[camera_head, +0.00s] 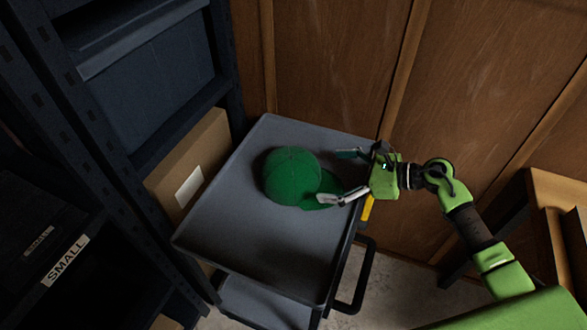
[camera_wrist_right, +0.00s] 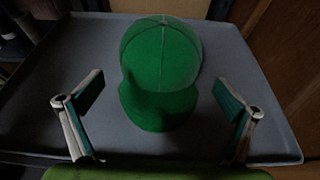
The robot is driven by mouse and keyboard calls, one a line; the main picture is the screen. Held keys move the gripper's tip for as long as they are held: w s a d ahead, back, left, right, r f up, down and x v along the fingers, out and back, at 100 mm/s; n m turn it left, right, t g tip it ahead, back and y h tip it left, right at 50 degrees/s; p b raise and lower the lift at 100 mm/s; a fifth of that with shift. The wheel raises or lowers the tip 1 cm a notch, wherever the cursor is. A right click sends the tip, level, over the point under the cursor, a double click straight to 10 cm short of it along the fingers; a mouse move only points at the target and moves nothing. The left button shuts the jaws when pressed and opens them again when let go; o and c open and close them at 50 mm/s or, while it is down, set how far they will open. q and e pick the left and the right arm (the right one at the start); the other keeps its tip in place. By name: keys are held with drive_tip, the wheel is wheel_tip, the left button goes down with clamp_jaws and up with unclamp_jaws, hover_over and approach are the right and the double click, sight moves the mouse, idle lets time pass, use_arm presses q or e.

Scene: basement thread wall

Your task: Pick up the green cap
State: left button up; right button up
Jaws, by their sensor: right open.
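The green cap (camera_head: 290,174) lies crown up on the grey top tray of a cart (camera_head: 232,246), with its brim pointing right toward my right gripper. My right gripper (camera_head: 341,177) is open, with its fingers near the two sides of the brim. In the right wrist view the cap (camera_wrist_right: 160,62) is centred ahead, its brim toward me. The open fingers of the right gripper (camera_wrist_right: 155,115) stand apart to the left and right of the brim, with nothing between them clearly touched. My left gripper is not in view.
A cardboard box (camera_head: 200,160) and dark shelving (camera_head: 150,85) stand left of the cart. A wooden panel wall (camera_head: 335,55) is behind it. The cart's black handle (camera_head: 362,285) is at its right, and a wooden bench (camera_head: 550,215) stands far right. The tray's front is bare.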

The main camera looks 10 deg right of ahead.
sight(314, 173)
drive_tip(key=x, duration=0.5)
drive_tip(key=shift+w, duration=0.15)
drive_tip(key=shift+d, duration=0.1)
drive_tip(key=c, duration=1.1)
drive_tip(key=shift+r, duration=0.1)
